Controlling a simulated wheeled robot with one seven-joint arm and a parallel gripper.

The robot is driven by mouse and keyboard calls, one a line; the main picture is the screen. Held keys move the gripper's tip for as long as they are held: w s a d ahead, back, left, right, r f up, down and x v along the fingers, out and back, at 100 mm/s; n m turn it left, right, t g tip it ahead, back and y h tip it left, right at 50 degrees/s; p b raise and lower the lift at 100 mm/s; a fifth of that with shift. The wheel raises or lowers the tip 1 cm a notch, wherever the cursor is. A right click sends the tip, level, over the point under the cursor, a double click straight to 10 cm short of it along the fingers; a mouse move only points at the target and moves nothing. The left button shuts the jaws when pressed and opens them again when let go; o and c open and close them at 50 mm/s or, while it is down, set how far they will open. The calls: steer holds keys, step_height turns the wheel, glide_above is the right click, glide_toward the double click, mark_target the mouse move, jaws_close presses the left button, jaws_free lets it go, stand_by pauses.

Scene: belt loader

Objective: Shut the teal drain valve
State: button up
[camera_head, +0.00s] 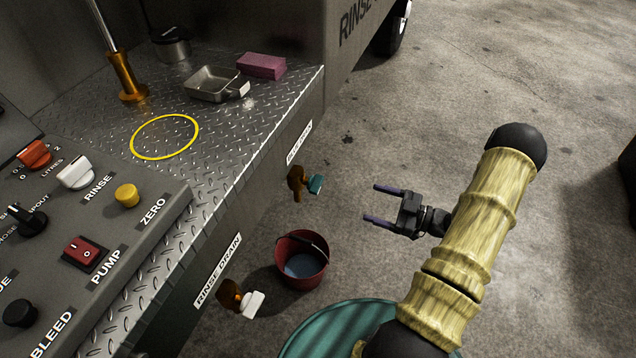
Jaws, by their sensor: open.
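The teal valve handle (315,184) sits on a brown-orange valve body (296,180) on the side of the machine, under a small label plate that I cannot read fully. My gripper (380,204) is open and empty, to the right of the teal handle and apart from it. Its two purple fingers point left toward the machine's side. A second valve with a white handle (252,304) is lower left, beside the label RINSE DRAIN (218,270).
A red bucket (303,262) with liquid stands on the floor below the teal valve. A teal round surface (325,322) is at the bottom. The deck (215,165) holds a metal pan (215,84) and a pink block (262,66). Floor to the right is clear.

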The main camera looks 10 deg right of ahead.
mark_target(318, 185)
steer(key=shift+w, duration=0.1)
steer(key=b+x, duration=0.2)
steer(key=x, duration=1.5)
steer(key=shift+w+a, duration=0.1)
steer(key=shift+a, duration=0.05)
steer(key=shift+c, duration=0.3)
